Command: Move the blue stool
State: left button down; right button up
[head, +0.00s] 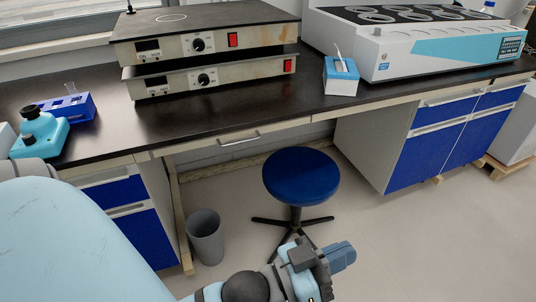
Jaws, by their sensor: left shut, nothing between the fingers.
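The blue stool (301,176) stands on the floor in front of the gap under the dark bench. It has a round blue seat and a dark post on a spread base. My left gripper (343,257) is low in the head view, nearer to me than the stool, and overlaps the lower part of the stool's base in the picture. It is shut and holds nothing. Its gap to the stool cannot be judged exactly. My right gripper is not in view.
A grey bin (205,238) stands left of the stool, by the left blue cabinet (146,240). The right blue cabinet (428,158) stands to the right. The dark bench (230,118) carries hotplates and a white machine (440,48).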

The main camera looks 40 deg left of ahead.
aim_at(299, 176)
jog(key=i+l+u, duration=0.1)
jog(key=u, duration=0.3)
jog(key=i+l+u, duration=0.25)
jog(key=u, duration=0.15)
jog(key=i+l+u, duration=0.2)
jog(key=u, duration=0.2)
jog(key=i+l+u, duration=0.15)
jog(key=l, duration=0.15)
jog(key=i+l+u, duration=0.15)
jog(key=l, duration=0.2)
jog(key=l+u, duration=0.1)
jog(key=l, duration=0.25)
jog(key=i+l, duration=0.1)
jog(key=l, duration=0.25)
jog(key=i+l, duration=0.15)
jog(key=l, duration=0.25)
jog(key=i+l, duration=0.1)
jog(key=l, duration=0.25)
jog(key=i+l+u, duration=0.1)
jog(key=l, duration=0.3)
